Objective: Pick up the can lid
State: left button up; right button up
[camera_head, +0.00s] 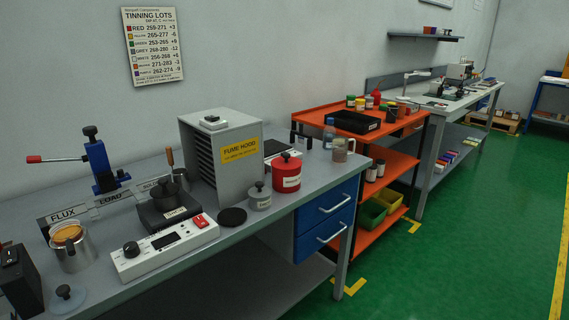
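A pale blue-grey round lid (68,301) with a black knob lies on the bench near the front edge at the lower left. An open metal can (72,255) with an amber content stands just behind it, by the FLUX label. Neither of my grippers is in view.
A black box (19,282) stands left of the pale lid, and a white control unit (165,249) to its right. An orange cart (402,160) stands beyond the bench (205,262).

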aim_at(286, 162)
jog(key=i+l+u, duration=0.1)
jog(key=u, duration=0.3)
jog(key=l+u, duration=0.2)
jog(key=u, duration=0.25)
jog(key=i+l+u, duration=0.1)
jog(key=u, duration=0.3)
jog(key=l+u, duration=0.25)
jog(key=l, duration=0.2)
jog(key=l+u, duration=0.25)
jog(key=l, duration=0.25)
jog(key=l+u, duration=0.1)
jog(key=l, duration=0.35)
jog(key=k+l+u, duration=0.1)
jog(key=l, duration=0.3)
